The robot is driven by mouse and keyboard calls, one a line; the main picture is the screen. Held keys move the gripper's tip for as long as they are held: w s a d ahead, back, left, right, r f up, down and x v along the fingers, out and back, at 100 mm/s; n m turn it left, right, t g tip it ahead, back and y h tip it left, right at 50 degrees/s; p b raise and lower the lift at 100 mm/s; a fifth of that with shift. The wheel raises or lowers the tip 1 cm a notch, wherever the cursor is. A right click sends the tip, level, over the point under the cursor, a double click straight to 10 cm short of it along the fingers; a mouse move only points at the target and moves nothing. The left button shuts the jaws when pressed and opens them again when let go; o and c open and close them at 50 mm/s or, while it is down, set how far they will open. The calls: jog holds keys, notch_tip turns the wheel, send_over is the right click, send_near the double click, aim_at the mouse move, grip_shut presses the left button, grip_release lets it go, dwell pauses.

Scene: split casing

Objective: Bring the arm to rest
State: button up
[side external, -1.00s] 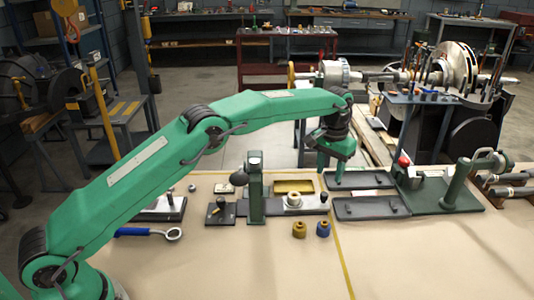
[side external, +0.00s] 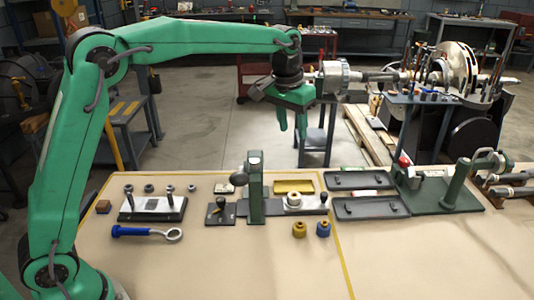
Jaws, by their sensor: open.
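My gripper (side external: 292,123) hangs fingers down at the end of my green arm, raised above the back edge of the bench and clear of everything on it. Its fingers look apart, with nothing between them. The split casing is hard to single out. A metal block with upright studs (side external: 152,203) sits at the bench's left. A green upright press-like stand (side external: 255,190) is at mid-bench. Beside it a fixture holds a pale round part (side external: 294,200).
A brass cylinder (side external: 299,229) and a blue one (side external: 323,228) stand mid-bench. Two dark trays (side external: 369,208) and a green clamp fixture (side external: 445,190) are at right. The bench front (side external: 430,260) is clear.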

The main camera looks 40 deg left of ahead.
jog(key=s+a+r+t, duration=0.1)
jog(key=s+a+r, duration=0.25)
jog(key=s, duration=0.45)
jog(key=s+a+f+t, duration=0.1)
jog(key=s+a+f, duration=0.1)
jog(key=s, duration=0.9)
jog(key=s+a+f+t, duration=0.1)
jog(key=s+a+f, duration=0.1)
jog(key=s, duration=1)
jog(key=shift+s+a+f+t, duration=0.15)
jog(key=shift+s+f+t, duration=0.15)
jog(key=shift+f, duration=0.05)
